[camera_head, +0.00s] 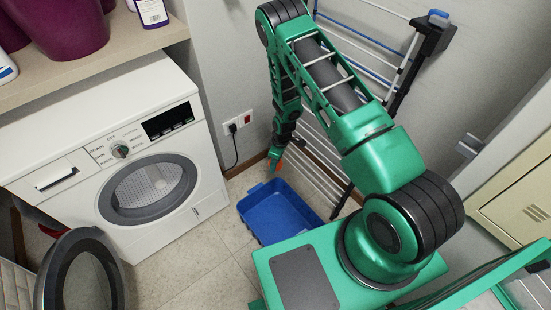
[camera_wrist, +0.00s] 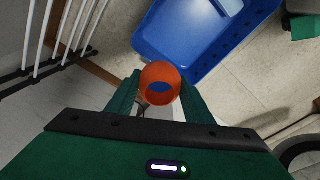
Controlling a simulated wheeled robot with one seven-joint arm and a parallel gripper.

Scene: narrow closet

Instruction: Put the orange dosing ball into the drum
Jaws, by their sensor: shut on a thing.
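The orange dosing ball (camera_wrist: 159,82) is a small round piece with an opening, seen in the wrist view. My gripper (camera_wrist: 158,100) is shut on it. In the head view the orange ball (camera_head: 275,154) shows small at the tip of my gripper (camera_head: 277,148), above the far edge of the blue tub. The washing machine's drum (camera_head: 148,188) shows through its round front opening at the left. The round door (camera_head: 85,275) is swung open, out to the front left. The ball is well to the right of the drum opening.
A blue tub (camera_head: 252,232) sits on the tiled floor right of the washing machine (camera_head: 75,130); it also shows in the wrist view (camera_wrist: 172,70). A drying rack (camera_head: 320,165) leans at the wall behind my arm. A beige cabinet (camera_head: 515,195) stands at the right. Floor before the machine is clear.

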